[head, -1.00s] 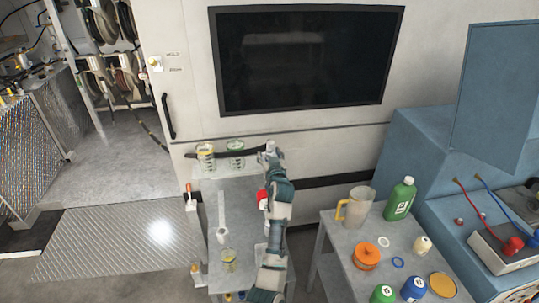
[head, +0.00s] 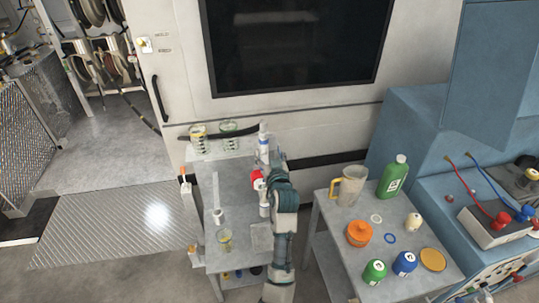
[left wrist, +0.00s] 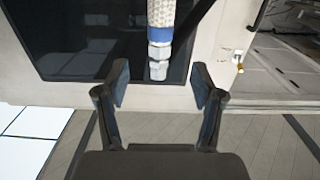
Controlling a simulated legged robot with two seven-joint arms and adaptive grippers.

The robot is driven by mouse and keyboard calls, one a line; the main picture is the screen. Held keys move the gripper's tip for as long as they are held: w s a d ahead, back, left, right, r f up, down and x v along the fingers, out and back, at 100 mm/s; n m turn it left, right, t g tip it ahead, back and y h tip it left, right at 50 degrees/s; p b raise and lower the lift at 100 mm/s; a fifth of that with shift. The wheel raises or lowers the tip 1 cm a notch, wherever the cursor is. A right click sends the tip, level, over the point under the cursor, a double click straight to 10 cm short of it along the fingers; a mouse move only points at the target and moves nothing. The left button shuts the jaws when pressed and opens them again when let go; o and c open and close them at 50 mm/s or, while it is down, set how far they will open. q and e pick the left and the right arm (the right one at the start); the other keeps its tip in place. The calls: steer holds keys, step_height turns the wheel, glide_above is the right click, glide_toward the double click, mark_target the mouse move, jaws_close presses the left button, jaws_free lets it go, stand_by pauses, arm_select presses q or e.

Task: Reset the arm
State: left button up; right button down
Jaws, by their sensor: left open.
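My left arm reaches up from the lower middle of the head view over a grey cart (head: 240,174). Its gripper (head: 272,163) is near the cart's far right corner and partly hidden by the arm. In the left wrist view the gripper's two dark fingers (left wrist: 160,82) are spread apart with nothing between their pads. A pale hose end with a blue band and metal fitting (left wrist: 160,52) is just beyond the fingertips. A white, blue-banded piece (head: 264,140) shows upright beside the gripper in the head view. My right gripper is not in view.
The cart holds clear cups (head: 225,238) and a red-and-white item (head: 257,179) close to my arm. A second table (head: 340,222) at right carries a jug (head: 350,186), a green bottle (head: 394,178) and several small containers. A dark-screened cabinet (head: 295,45) stands behind.

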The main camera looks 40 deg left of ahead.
arm_select(q)
steer(key=shift+s+d, duration=0.15)
steer(key=shift+s, duration=0.05)
stand_by(0.3)
